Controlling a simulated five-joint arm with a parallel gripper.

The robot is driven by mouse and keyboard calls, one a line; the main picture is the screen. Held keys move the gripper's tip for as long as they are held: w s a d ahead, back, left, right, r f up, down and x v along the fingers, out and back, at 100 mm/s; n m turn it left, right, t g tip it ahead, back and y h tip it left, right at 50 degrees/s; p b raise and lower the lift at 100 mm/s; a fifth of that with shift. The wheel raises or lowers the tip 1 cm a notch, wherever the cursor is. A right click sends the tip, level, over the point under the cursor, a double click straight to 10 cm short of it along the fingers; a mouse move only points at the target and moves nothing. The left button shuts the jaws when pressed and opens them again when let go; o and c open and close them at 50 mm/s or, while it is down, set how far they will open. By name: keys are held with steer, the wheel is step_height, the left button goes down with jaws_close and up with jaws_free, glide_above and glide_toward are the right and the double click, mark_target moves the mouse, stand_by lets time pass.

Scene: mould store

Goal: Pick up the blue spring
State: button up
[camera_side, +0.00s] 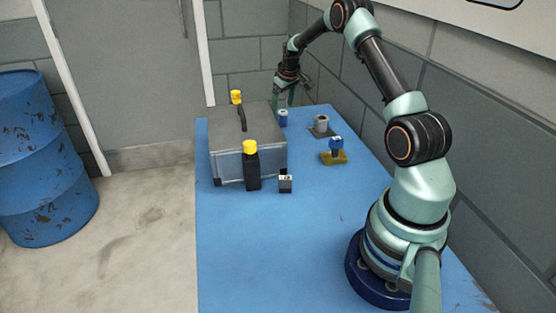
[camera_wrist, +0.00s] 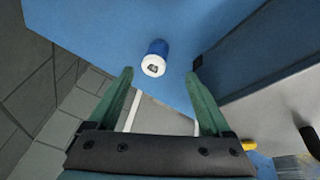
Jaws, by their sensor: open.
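A short blue cylinder with a white end stands on the blue table near its far edge, behind the grey box; I take it as the blue spring (camera_side: 283,120), though no coils can be made out. In the wrist view the blue spring (camera_wrist: 157,48) shows its white ring end with a small dark mark, just past the fingertips and roughly centred between them. My gripper (camera_side: 286,102) points down close by the blue spring at the table's far end. In the wrist view my gripper (camera_wrist: 158,75) has its two green fingers wide apart with nothing between them.
A grey box (camera_side: 230,142) with a handle stands left of the spring. A black bottle with a yellow cap (camera_side: 252,168) and a small dark block (camera_side: 286,185) stand before it. A grey cylinder (camera_side: 321,122) and a blue-topped piece (camera_side: 336,145) stand right. The table's front (camera_side: 265,255) is clear.

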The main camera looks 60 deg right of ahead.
mark_target(283, 112)
steer(key=shift+s+d+x, duration=0.1)
steer(key=shift+s+x, duration=0.05)
steer(key=shift+x, duration=1.35)
steer(key=shift+s+d+x, duration=0.1)
steer(key=shift+d+x, duration=0.05)
steer(key=shift+x, duration=1.3)
jaws_close()
